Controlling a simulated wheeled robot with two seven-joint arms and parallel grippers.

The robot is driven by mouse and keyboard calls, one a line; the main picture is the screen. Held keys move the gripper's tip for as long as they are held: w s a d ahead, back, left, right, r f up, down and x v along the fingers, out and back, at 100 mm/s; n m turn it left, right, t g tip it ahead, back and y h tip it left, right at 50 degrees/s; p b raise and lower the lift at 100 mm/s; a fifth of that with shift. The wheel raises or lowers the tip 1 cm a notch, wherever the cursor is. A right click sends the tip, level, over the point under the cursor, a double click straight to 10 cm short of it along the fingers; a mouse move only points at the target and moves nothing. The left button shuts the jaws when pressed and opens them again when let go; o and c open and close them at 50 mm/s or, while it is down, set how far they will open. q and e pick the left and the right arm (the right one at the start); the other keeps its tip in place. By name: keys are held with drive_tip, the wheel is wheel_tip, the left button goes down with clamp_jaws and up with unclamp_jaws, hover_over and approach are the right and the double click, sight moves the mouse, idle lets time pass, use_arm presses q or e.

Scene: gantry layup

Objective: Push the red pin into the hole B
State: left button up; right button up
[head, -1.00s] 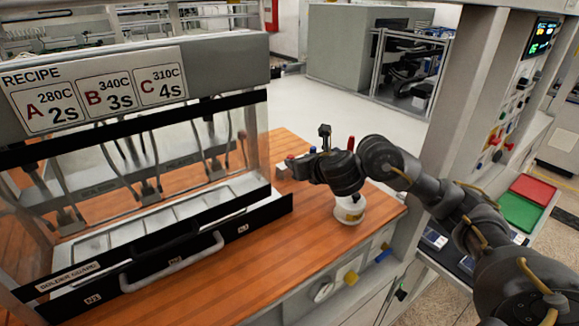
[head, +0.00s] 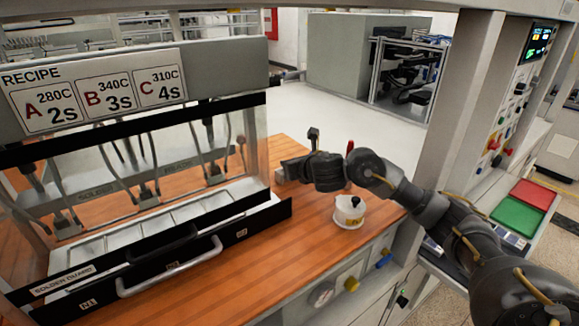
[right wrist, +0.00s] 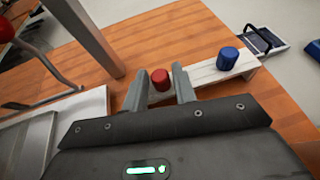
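The red pin (right wrist: 160,79) is a short red cylinder standing upright at the block in the right wrist view. My right gripper (right wrist: 159,84) is open, with one finger on each side of the red pin and a small gap showing. A blue pin (right wrist: 228,58) stands on the light block (right wrist: 207,71), to the right of the fingers. In the head view my right gripper (head: 284,172) is low over the table at the block, and it hides the pins there. No label for hole B can be read. My left gripper is not in view.
A white pot (head: 349,213) with a black knob stands on the wooden table (head: 262,262), below my right forearm. The guarded recipe station (head: 150,228) with its handle fills the left. A grey post (right wrist: 85,38) rises close to the fingers' left. The table's front is clear.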

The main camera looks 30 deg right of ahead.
clamp_jaws()
wheel_tip(320, 180, up, 10)
drive_tip(key=p, duration=0.8)
